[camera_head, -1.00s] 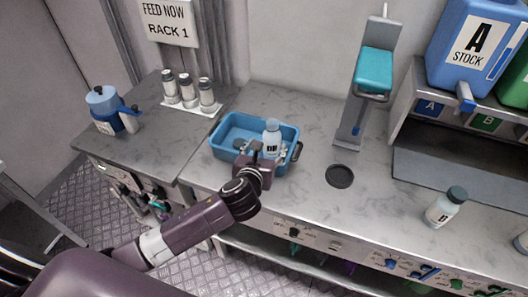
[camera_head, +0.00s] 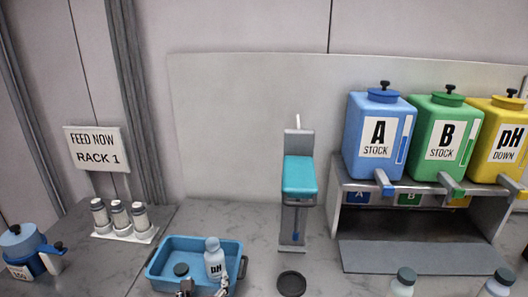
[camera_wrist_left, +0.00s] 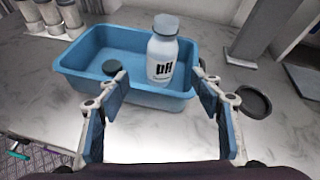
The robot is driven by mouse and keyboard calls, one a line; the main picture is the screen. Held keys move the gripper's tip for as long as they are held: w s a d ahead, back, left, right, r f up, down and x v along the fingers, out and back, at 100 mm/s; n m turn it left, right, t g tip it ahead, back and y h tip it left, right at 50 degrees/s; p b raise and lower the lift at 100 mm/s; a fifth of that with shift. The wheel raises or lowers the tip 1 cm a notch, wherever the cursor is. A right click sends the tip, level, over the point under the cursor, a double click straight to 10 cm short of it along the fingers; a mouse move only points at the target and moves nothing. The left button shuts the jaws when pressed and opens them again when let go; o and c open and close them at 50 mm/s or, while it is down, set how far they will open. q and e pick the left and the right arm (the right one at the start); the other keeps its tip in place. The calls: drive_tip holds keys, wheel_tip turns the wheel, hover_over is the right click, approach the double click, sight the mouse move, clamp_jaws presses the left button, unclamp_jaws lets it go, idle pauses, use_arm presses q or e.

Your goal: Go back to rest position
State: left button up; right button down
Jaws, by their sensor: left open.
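My left gripper (camera_wrist_left: 160,110) is open and empty in the left wrist view, with its two blue-padded fingers spread in front of the blue tray. In the head view only the fingertips of the left gripper (camera_head: 203,288) show at the bottom edge. A white bottle marked pH (camera_wrist_left: 162,50) stands upright in the blue tray (camera_wrist_left: 85,60), apart from the fingers. The bottle (camera_head: 215,260) and the tray (camera_head: 165,245) also show in the head view. A dark cap (camera_head: 181,269) is in the tray beside the bottle. My right gripper is not in view.
A teal-topped stand (camera_head: 299,175) and a dark round disc (camera_head: 291,284) are right of the tray. Stock tanks (camera_head: 378,135) sit on a grey rack (camera_head: 345,215) at right. Several bottles (camera_head: 119,215) stand at left near a RACK 1 sign (camera_head: 96,149).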

use_arm(q)
drive_tip(key=s+a+f+n+g+h, duration=0.1)
drive_tip(key=s+f+n+g, duration=0.2)
drive_tip(key=s+n, duration=0.7)
drive_tip(key=s+f+n+g, duration=0.3)
drive_tip(key=s+f+n, duration=0.1)
drive_tip(key=s+n, duration=0.6)
drive_tip(key=s+a+f+n+g+h, duration=0.1)
drive_tip(key=s+f+n+g, duration=0.25)
drive_tip(key=s+n, duration=0.65)
wheel_tip(320, 180, down, 26)
drive_tip(key=g+b, duration=0.1)
drive_tip(key=b, duration=0.1)
drive_tip(key=s+a+f+g+b, duration=0.1)
drive_tip(key=s+a+f+b, duration=0.1)
drive_tip(key=s+f, duration=1.5)
wheel_tip(320, 180, down, 3)
drive_tip(key=shift+s+a+f+n+y, duration=0.2)
drive_tip(key=shift+s+a+n+y, duration=0.15)
drive_tip(key=shift+a, duration=0.25)
drive_tip(key=shift+g, duration=0.25)
